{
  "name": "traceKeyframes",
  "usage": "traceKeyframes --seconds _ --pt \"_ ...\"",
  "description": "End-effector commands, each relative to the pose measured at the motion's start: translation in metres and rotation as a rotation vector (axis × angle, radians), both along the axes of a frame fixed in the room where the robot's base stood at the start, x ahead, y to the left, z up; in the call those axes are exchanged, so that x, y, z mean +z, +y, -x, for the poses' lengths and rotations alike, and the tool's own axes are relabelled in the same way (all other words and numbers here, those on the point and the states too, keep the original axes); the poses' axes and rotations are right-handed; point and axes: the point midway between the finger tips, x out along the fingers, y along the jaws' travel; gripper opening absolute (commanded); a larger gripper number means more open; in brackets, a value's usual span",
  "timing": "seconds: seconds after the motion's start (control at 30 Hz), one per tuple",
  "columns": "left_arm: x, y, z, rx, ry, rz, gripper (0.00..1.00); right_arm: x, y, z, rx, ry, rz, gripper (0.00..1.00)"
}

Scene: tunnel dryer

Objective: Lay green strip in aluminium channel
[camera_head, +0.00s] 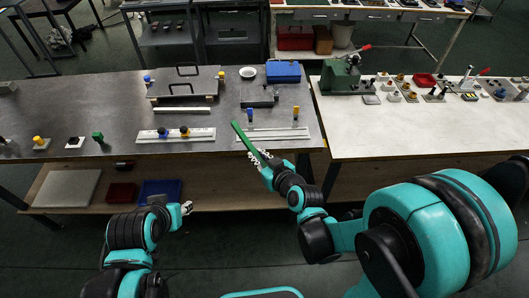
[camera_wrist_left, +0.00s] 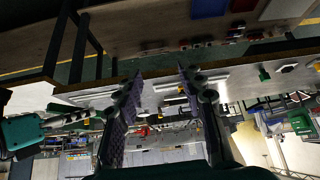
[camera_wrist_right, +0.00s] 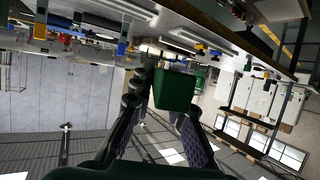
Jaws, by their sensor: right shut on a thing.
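The green strip (camera_head: 244,138) is held by my right gripper (camera_head: 266,160) and points up and to the left, its far end over the grey table. In the right wrist view the strip (camera_wrist_right: 174,91) shows end-on as a green block between the fingers. Behind it lies a pale aluminium channel (camera_head: 273,135) with a blue and a yellow upright at its back. The strip crosses in front of the channel's left end; it looks raised, not in the channel. My left gripper (camera_head: 182,208) is empty in front of the table; its fingers stand apart in the left wrist view (camera_wrist_left: 158,80).
A dark plate fixture (camera_head: 185,86), a blue box (camera_head: 284,72) and a white dish (camera_head: 248,72) stand behind. The white table (camera_head: 375,132) on the right has free room in front.

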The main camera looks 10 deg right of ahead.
Motion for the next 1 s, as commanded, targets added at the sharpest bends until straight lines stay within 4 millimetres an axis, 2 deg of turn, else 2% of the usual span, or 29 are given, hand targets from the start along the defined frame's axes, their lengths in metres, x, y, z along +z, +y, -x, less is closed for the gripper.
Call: traceKeyframes --seconds 0.17,0.37,0.5,0.7,1.0 --pt "0.01 -0.005 -0.009 0.006 0.021 0.014 0.4 0.0 0.003 0.001 0.016 -0.002 0.0 0.0" --pt "0.047 -0.026 -0.045 0.043 0.114 0.067 0.4 0.0 0.003 0.001 0.016 -0.002 0.0 0.0" --pt "0.074 -0.049 -0.078 0.085 0.202 0.106 0.4 0.0 0.003 0.001 0.016 -0.002 0.0 0.0" --pt "0.099 -0.087 -0.126 0.153 0.326 0.14 0.4 0.0 0.003 0.001 0.016 -0.002 0.0 0.0" --pt "0.11 -0.156 -0.187 0.271 0.501 0.146 0.4 0.0 0.003 0.0 0.015 -0.001 0.001 0.0"
